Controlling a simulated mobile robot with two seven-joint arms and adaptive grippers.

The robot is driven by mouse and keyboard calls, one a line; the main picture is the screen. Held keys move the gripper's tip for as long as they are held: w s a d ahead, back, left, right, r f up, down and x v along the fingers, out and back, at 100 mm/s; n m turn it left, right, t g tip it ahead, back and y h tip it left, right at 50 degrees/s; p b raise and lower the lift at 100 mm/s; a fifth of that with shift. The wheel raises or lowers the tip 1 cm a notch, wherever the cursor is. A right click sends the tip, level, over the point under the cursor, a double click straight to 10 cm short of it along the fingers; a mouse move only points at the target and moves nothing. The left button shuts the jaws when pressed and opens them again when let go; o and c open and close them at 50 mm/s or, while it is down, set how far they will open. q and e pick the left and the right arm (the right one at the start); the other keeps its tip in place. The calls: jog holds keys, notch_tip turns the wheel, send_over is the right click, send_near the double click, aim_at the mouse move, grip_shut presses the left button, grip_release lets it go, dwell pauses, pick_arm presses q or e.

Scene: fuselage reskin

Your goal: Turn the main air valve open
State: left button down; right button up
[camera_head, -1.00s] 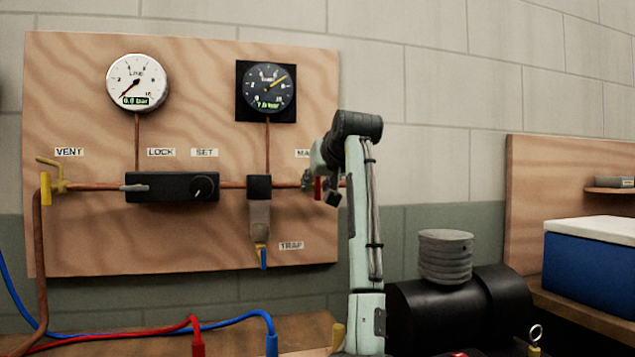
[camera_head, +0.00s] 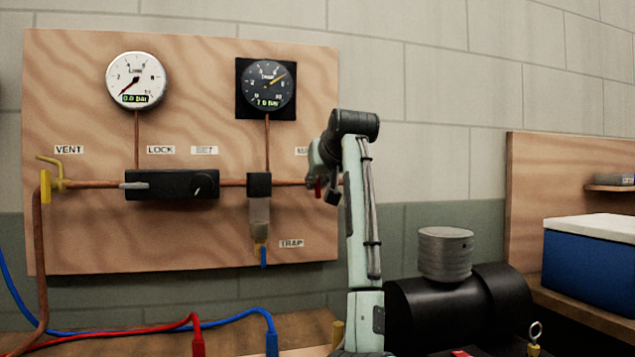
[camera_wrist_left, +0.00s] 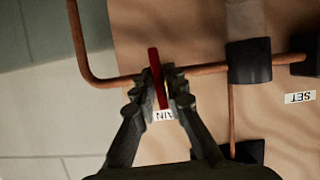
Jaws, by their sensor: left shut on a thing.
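The main valve's red handle (camera_head: 318,188) is at the right end of the copper pipe, mostly hidden by my left gripper (camera_head: 314,182) in the head view. In the left wrist view, turned upside down, the red handle (camera_wrist_left: 157,78) stands across the pipe, slightly tilted. My left gripper (camera_wrist_left: 158,95) is shut on it, one finger on each side. The MAIN label (camera_wrist_left: 164,116) shows partly between the fingers. The white line gauge (camera_head: 136,80) reads 0.0 bar. The dark gauge (camera_head: 268,86) seems to read 7.0 bar. My right gripper is not in view.
The wooden panel (camera_head: 90,235) also carries a yellow vent valve (camera_head: 52,180), a black lock and set unit (camera_head: 172,185) and a trap (camera_head: 259,215). Red and blue hoses (camera_head: 235,317) lie below. A black tank (camera_head: 450,305) and a blue cooler (camera_head: 590,258) are at the right.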

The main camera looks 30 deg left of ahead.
pick_arm(q)
jog(key=n+t+h, duration=0.1)
jog(key=n, duration=0.2)
jog(key=shift+s+t, duration=0.1)
jog(key=shift+t, duration=0.2)
jog(key=n+t+h, duration=0.1)
jog(key=n, duration=0.1)
jog(key=shift+s+a+f+n+t, duration=0.1)
jog(key=shift+n+t, duration=0.2)
jog(key=shift+n, duration=0.1)
jog(key=shift+a+f+n+t, duration=0.1)
jog(key=shift+n+t, duration=0.8)
jog(key=shift+n, duration=0.9)
jog(key=shift+f+n+t, duration=0.1)
jog(key=shift+n+t, duration=0.8)
jog(key=shift+n, duration=0.9)
jog(key=c, duration=1.6)
grip_release()
jog(key=shift+c, duration=0.2)
